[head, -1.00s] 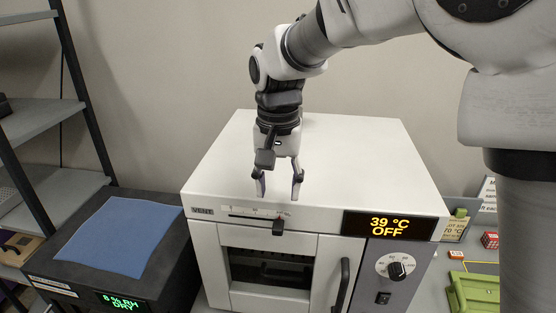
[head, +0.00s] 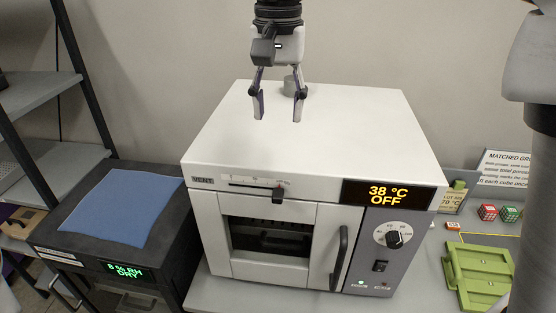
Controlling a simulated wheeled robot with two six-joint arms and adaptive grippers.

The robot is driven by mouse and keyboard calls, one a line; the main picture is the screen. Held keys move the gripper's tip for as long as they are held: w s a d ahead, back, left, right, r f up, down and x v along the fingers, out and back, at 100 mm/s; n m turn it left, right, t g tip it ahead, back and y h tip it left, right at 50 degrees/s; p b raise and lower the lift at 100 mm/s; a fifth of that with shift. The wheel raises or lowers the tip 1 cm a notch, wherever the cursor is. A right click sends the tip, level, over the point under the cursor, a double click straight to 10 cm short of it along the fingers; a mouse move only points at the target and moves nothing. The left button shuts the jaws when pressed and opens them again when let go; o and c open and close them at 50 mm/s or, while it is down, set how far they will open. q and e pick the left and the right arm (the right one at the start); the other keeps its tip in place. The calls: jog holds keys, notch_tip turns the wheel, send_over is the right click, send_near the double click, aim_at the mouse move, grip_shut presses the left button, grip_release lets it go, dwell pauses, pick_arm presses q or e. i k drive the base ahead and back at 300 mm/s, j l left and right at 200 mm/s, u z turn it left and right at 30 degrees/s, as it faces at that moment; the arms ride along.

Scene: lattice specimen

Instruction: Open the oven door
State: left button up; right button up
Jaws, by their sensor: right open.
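The white oven (head: 320,135) stands on a grey bench. Its door (head: 270,238) is shut, with a dark window and a black upright handle (head: 340,257) on its right side. The display (head: 388,195) reads 38 °C and OFF. My right gripper (head: 280,112) is open and empty, pointing down above the back part of the oven top, away from the handle. My left gripper is not in view.
A dark cabinet with a blue cloth (head: 125,207) on top stands left of the oven, by a grey shelf rack (head: 60,155). A green tray (head: 478,272) and small red and green cubes (head: 488,212) lie to the right. A round vent cap (head: 289,86) rises from the oven top.

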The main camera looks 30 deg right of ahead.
aim_at(336, 225)
jog(key=z, duration=1.5)
jog(key=k, duration=0.5)
